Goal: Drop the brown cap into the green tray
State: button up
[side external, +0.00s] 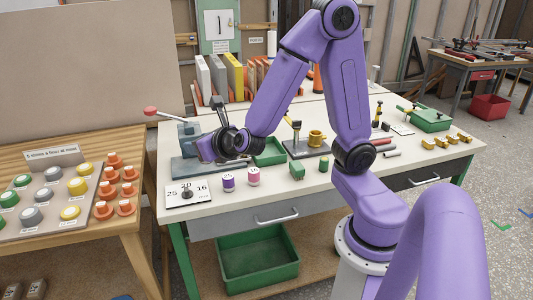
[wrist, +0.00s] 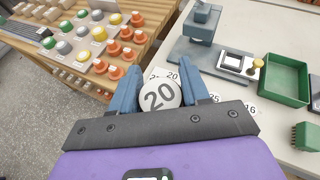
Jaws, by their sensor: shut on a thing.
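My gripper (wrist: 159,78) has its two blue-grey fingers closed on a round white disc marked 20 (wrist: 160,96), which sits between them in the wrist view. In the side view my gripper (side external: 205,150) is over the left part of the white bench, and its fingertips are hard to make out there. The green tray (wrist: 283,81) is an open box on the bench, to the right of my gripper. It also shows in the side view (side external: 270,158), partly behind my arm. I cannot make out a clearly brown cap in either view.
A number board (side external: 173,203) lies near the bench's front left corner. A press with a red-knobbed lever (side external: 150,110) stands behind my gripper. Purple (side external: 228,183) and pink (side external: 253,177) spools and a green block (side external: 297,171) stand along the front. A wooden table (side external: 110,240) holds coloured caps.

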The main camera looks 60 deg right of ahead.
jog(key=shift+d, duration=0.1)
jog(key=w+d+f+m+g+h, duration=0.1)
jog(key=w+d+f+m+h, duration=0.1)
jog(key=d, duration=0.7)
jog(key=w+d+f+m+g+h, duration=0.1)
jog(key=w+d+m+g+h, duration=0.1)
jog(key=d, duration=0.8)
jog(key=w+d+f+m+g+h, duration=0.1)
jog(key=w+d+f+m+h, duration=0.15)
jog(key=d, duration=0.65)
jog(key=s+d+f+m+g+h, duration=0.1)
jog(key=s+d, duration=0.1)
jog(key=d, duration=0.4)
jog(key=s+d+f+m+g, duration=0.1)
jog(key=s+d+m+g, duration=0.15)
jog(key=d, duration=0.35)
jog(key=shift+n+t+h, duration=0.25)
jog(key=shift+n+t, duration=0.25)
jog(key=shift+t, duration=0.05)
jog(key=shift+s+f, duration=0.15)
jog(key=shift+f, duration=2.75)
jog(key=o, duration=1.1)
jog(key=shift+o, duration=0.2)
